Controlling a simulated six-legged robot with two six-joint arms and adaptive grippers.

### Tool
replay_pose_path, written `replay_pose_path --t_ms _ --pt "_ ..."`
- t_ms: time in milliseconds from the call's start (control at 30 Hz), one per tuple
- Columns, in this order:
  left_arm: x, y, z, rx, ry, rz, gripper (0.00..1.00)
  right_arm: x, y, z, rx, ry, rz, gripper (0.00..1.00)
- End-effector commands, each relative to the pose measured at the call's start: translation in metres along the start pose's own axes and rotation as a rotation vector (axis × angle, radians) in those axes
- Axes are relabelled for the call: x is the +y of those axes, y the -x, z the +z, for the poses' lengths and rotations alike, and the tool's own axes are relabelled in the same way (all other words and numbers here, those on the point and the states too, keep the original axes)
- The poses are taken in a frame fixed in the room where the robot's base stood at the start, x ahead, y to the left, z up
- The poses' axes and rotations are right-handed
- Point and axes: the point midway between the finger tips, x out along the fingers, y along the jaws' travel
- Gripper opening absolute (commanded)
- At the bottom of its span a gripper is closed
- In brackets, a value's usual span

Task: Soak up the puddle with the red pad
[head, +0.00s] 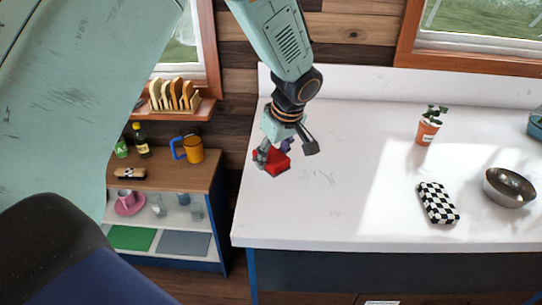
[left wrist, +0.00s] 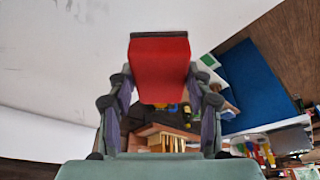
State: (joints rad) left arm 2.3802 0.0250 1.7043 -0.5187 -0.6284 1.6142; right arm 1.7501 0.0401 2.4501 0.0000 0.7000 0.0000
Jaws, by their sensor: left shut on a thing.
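The red pad (head: 271,162) is at the left end of the white counter (head: 330,215). My left gripper (head: 283,150) is shut on it from above, its fingers on both sides. In the left wrist view the pad (left wrist: 160,68) sits between the two fingers of the left gripper (left wrist: 160,82). I cannot tell whether the pad touches the counter or hangs just above it. I cannot make out a puddle; only faint marks show on the counter to the right of the pad. My right gripper is not in view.
On the counter's right are a black-and-white checkered block (head: 438,202), a metal bowl (head: 510,187) and a potted plant (head: 427,130). A lower shelf unit (head: 165,172) with an orange mug (head: 190,150) stands left of the counter. The counter's middle is clear.

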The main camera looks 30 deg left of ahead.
Motion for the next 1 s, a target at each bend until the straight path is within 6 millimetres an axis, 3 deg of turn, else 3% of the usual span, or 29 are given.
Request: replay_pose_path --t_ms 433,1000 --pt "0.004 0.027 -0.008 0.001 -0.012 0.005 0.21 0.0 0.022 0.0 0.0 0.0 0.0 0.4" --pt "0.004 0.028 -0.008 0.0 -0.014 0.005 0.21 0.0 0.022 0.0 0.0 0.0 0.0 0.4"
